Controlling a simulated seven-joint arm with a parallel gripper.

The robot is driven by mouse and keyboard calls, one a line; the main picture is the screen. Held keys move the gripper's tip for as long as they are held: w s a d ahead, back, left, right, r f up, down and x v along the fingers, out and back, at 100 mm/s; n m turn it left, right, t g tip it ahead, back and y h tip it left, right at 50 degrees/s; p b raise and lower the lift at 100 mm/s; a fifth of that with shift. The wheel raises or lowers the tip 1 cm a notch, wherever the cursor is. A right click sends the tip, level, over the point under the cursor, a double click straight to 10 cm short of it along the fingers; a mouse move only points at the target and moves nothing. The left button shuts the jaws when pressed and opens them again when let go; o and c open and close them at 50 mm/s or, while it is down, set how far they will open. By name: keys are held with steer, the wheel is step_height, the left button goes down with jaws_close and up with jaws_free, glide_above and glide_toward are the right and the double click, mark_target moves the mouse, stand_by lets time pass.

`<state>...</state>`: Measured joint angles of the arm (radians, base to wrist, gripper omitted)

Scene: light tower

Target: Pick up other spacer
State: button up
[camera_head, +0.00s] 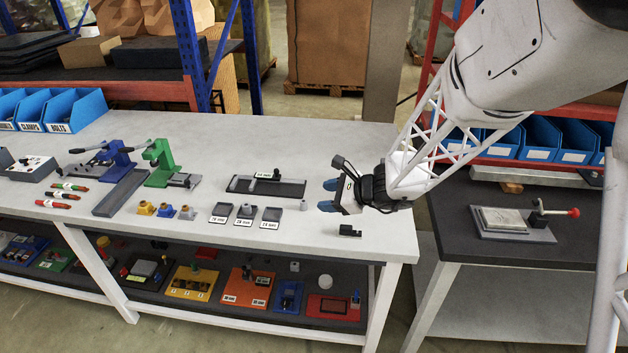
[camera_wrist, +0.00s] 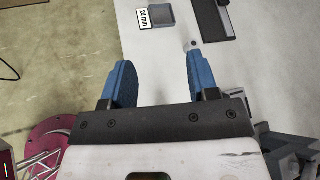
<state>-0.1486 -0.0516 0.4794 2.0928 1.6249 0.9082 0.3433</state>
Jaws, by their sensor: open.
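A small grey cylinder (camera_head: 304,205), which looks like a spacer, stands on the white table right of the dark tray (camera_head: 240,184). In the wrist view a small grey round piece (camera_wrist: 192,44), likely the same spacer, shows just beyond the tip of the right finger. My gripper (camera_head: 328,195) is open, its blue fingers apart with nothing between them, right of the spacer in the head view. It also shows in the wrist view (camera_wrist: 155,66). Several small labelled grey bins (camera_head: 247,211) stand left of the spacer; the nearest (camera_wrist: 161,14) shows in the wrist view beside a "24 mm" label.
A small black block (camera_head: 349,231) lies near the table's front edge. White table surface around the spacer is clear.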

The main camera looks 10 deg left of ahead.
mark_target(305, 202)
steer(key=w+a+f+m+t, duration=0.1)
steer(key=w+f+m, duration=0.1)
steer(key=f, duration=0.1)
steer(key=w+f+m+t, duration=0.1)
steer(key=w+f+m, duration=0.1)
steer(key=w+f, duration=0.1)
steer(key=w+a+f+m+t, duration=0.1)
steer(key=w+f+m, duration=0.2)
steer(key=f, duration=0.1)
steer(key=shift+a+f, duration=0.25)
steer(key=shift+a, duration=0.05)
steer(key=shift+x, duration=1.25)
steer(key=shift+x, duration=2.65)
steer(key=shift+w, duration=0.1)
steer(key=shift+c, duration=0.3)
jaws_close()
